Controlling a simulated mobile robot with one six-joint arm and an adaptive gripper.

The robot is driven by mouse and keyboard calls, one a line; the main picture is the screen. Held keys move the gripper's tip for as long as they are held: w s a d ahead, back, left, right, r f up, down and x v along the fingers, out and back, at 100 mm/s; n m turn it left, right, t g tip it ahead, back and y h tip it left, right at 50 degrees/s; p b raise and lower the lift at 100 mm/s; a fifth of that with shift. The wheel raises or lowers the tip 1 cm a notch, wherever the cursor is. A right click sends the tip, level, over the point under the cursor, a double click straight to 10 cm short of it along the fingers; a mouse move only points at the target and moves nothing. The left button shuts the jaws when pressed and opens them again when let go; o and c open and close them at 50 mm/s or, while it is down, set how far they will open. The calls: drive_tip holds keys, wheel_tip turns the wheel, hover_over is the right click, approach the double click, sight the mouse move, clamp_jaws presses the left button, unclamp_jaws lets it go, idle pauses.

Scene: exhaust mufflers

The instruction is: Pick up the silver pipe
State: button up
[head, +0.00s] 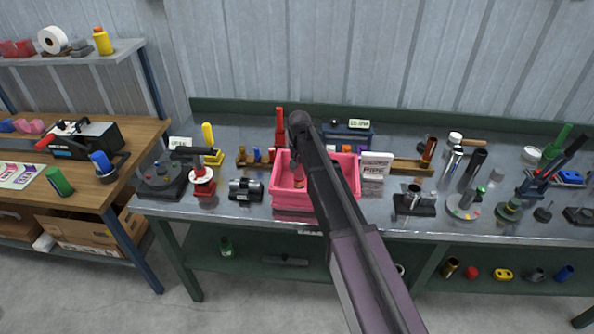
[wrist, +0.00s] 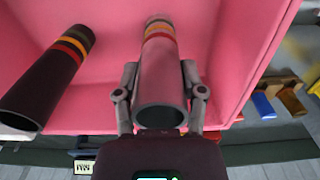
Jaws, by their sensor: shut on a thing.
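The silver pipe (wrist: 160,80) shows in the wrist view with its open end toward the camera. It carries red, orange and yellow bands near its far end and reflects the pink around it. My gripper (wrist: 160,70) is shut on it, one finger on each side. The pink bin (wrist: 105,112) is behind and around the pipe; I cannot tell whether the pipe touches its floor. In the head view the bin (head: 282,203) stands on the metal bench, and my arm crosses in front of it and hides much of its inside.
A dark banded pipe (wrist: 48,85) is also in the bin, left of the held pipe in the wrist view. A white box (head: 376,167) stands right of the bin, a black cylinder (head: 245,189) left of it. Red and yellow tools stand nearby, with several parts farther right.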

drive_tip(key=shift+r+p, duration=4.85)
drive_tip(key=shift+r, duration=0.05)
drive_tip(key=shift+r+p, duration=0.65)
drive_tip(key=shift+r, duration=0.05)
